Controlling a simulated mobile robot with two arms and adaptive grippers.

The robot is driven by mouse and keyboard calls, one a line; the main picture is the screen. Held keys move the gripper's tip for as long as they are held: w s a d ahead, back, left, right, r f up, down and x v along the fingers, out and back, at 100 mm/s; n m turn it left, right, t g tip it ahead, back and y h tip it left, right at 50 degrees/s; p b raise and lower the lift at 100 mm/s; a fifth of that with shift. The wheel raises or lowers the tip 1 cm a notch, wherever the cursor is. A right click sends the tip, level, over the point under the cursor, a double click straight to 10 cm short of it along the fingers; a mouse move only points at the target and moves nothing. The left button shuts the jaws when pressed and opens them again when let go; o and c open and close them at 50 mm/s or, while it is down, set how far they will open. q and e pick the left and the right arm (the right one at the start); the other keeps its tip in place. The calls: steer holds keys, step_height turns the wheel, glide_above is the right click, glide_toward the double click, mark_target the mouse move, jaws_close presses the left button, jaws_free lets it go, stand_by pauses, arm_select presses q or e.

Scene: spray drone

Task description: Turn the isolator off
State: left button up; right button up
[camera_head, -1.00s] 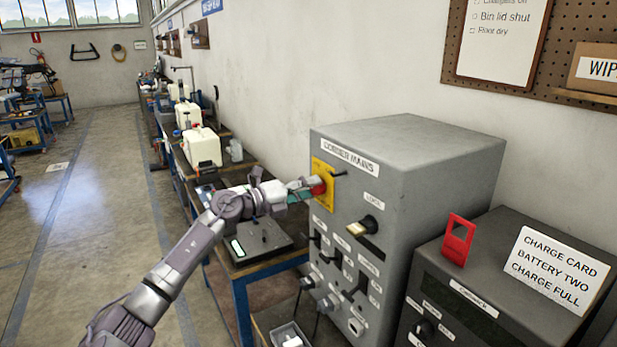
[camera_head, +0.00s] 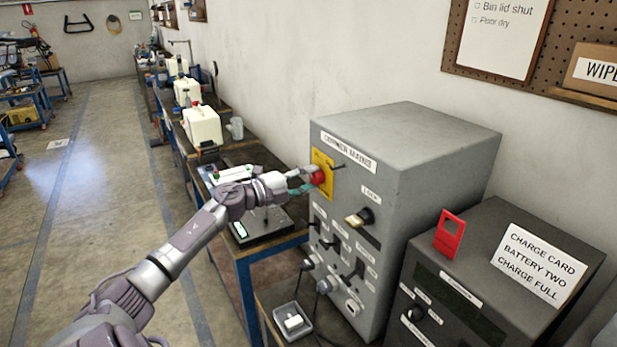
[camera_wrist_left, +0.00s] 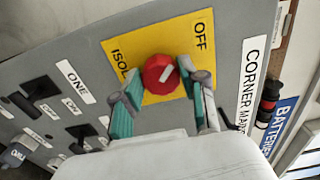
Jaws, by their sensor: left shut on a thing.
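The isolator is a red round knob (camera_head: 318,178) on a yellow plate (camera_head: 322,162) on the front of the grey cabinet labelled CORNER MAINS. In the left wrist view the red knob (camera_wrist_left: 160,74) has a white mark slanting to the upper right. The yellow plate (camera_wrist_left: 190,50) reads OFF at its upper right and ISOL, partly hidden, at its left. My left gripper (camera_head: 308,182) is at the knob, its teal-padded fingers (camera_wrist_left: 160,92) on either side of it and shut on it. My right gripper is not in view.
The grey cabinet (camera_head: 420,130) carries other switches below the isolator, including a pale-handled one (camera_head: 360,217). A dark cabinet (camera_head: 510,225) with a red tag (camera_head: 449,234) and a sign stands at right. The workbench (camera_head: 262,247) lies beneath my left arm.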

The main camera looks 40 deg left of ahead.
arm_select(q)
steer(key=o, duration=1.1)
steer(key=shift+o, duration=0.2)
steer(key=v, duration=1.2)
steer(key=shift+a+f, duration=0.1)
